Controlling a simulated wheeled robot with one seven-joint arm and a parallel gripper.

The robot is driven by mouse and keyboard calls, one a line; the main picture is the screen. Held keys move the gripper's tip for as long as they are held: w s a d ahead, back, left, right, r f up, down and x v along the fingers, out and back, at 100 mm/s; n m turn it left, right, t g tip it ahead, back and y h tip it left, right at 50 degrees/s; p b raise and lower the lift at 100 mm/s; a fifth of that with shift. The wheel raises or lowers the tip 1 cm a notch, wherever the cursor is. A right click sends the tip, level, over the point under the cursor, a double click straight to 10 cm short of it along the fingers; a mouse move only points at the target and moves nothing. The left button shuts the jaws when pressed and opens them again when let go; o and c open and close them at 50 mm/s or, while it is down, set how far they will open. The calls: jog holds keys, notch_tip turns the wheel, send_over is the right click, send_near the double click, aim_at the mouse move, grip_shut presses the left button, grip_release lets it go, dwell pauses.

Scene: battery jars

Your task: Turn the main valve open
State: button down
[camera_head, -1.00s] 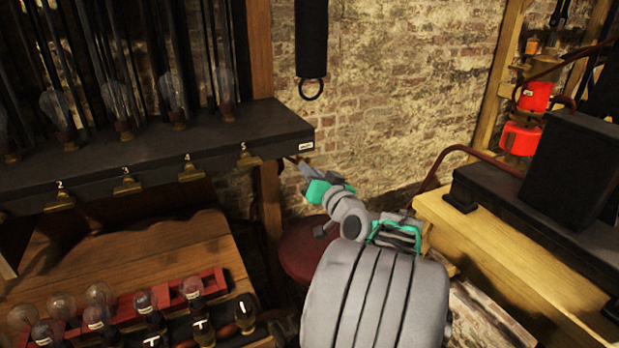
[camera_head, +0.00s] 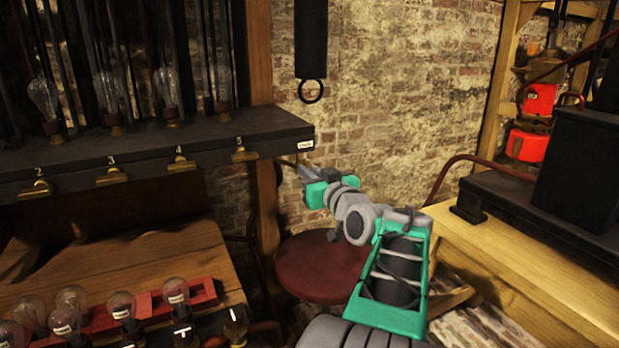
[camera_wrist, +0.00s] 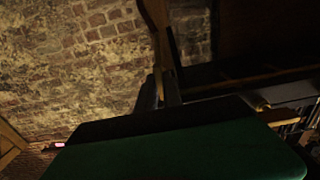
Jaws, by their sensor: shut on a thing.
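The black shelf's right end carries a small white label (camera_head: 305,145), too small to read. A thin lever (camera_head: 286,162) sticks out just below it, and I take it for the main valve's handle. My gripper (camera_head: 305,169) is at this lever, jaws shut on it. My green and grey hand hides most of the contact. In the wrist view the dark fingers (camera_wrist: 160,92) point up the picture, and the grip itself is too dark to make out. I cannot tell how far the valve is turned.
Several numbered brass taps (camera_head: 180,163) line the black shelf (camera_head: 140,148), with glass bulbs above. A wooden bench (camera_head: 120,255) with bulbs in a red rack stands below. A round red stool (camera_head: 318,266) is under my arm. A wooden table (camera_head: 530,265) stands right; brick wall (camera_head: 400,100) behind.

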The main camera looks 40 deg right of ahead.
jog(key=c, duration=1.5)
grip_release()
jog(key=shift+s, duration=0.1)
jog(key=v, duration=0.7)
jog(key=shift+s+a, duration=0.2)
jog(key=shift+s, duration=0.1)
